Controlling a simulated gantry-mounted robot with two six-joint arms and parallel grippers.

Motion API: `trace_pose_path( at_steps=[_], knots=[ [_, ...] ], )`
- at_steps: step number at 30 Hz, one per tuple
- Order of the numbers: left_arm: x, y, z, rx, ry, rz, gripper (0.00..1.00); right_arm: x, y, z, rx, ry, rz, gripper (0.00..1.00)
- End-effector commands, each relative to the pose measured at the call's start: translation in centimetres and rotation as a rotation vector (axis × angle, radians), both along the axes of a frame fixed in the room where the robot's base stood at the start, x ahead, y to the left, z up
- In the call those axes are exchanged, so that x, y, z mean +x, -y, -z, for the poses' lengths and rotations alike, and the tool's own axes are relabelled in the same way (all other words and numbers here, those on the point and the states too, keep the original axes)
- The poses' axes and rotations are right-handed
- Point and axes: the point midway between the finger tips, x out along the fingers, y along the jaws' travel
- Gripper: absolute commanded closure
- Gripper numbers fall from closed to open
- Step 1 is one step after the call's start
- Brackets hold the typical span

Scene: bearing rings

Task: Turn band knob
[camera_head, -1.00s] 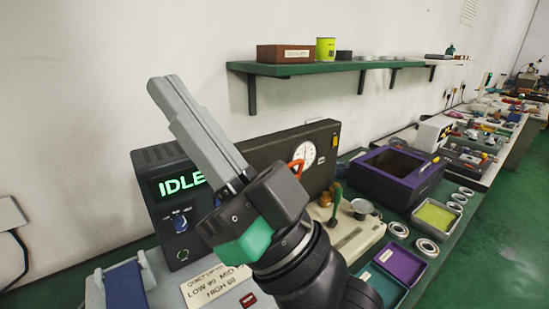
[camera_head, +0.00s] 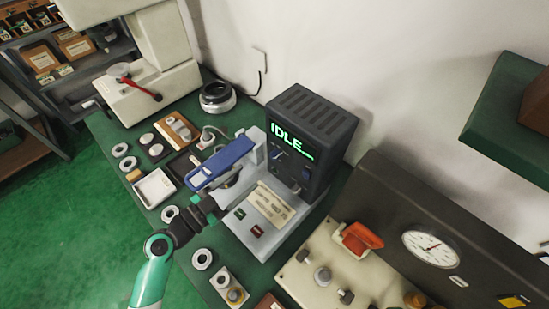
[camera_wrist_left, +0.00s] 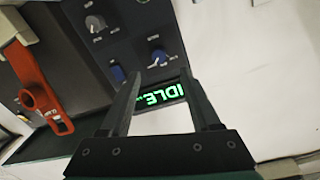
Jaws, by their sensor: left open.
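A dark control unit (camera_head: 315,135) with a green "IDLE" display (camera_head: 290,138) stands against the wall. Its front panel carries knobs. The left wrist view shows two blue knobs, one (camera_wrist_left: 158,57) just past my fingertips and another (camera_wrist_left: 117,73) by the left finger, and a grey knob (camera_wrist_left: 95,23) farther off. The panel lettering is too small to read. My left gripper (camera_wrist_left: 158,85) is open and empty, its fingers pointing at the panel, apart from the knobs as far as I can tell. In the head view it (camera_head: 230,184) is small, dark and partly hidden beside the blue lid.
A blue hinged lid (camera_head: 222,162) stands on the unit's grey base, with a paper card (camera_head: 271,204) in front. A cream box with a red lever (camera_head: 360,238) and a gauge panel (camera_head: 432,247) lie to the right. Rings and trays crowd the left bench.

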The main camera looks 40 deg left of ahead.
Motion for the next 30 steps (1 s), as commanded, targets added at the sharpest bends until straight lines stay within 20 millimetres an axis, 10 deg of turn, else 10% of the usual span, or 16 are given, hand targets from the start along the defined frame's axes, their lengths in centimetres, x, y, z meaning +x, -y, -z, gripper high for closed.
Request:
trace_pose_path(
  at_steps=[10, 22, 30],
  knots=[
    [7.4, 0.3, -0.2, 0.0, 0.001, 0.002, 0.37, 0.0, 0.0, -1.6, 0.0, 0.0, 0.001, 1.0],
    [8.8, 0.3, -0.1, 0.0, 0.0, 0.0, 0.37, 0.0, 0.0, -1.7, 0.0, 0.0, 0.001, 1.0],
    [8.8, 0.3, -0.1, 0.0, 0.001, 0.0, 0.83, 0.0, 0.0, -1.7, 0.0, 0.0, 0.001, 1.0]
  ],
)
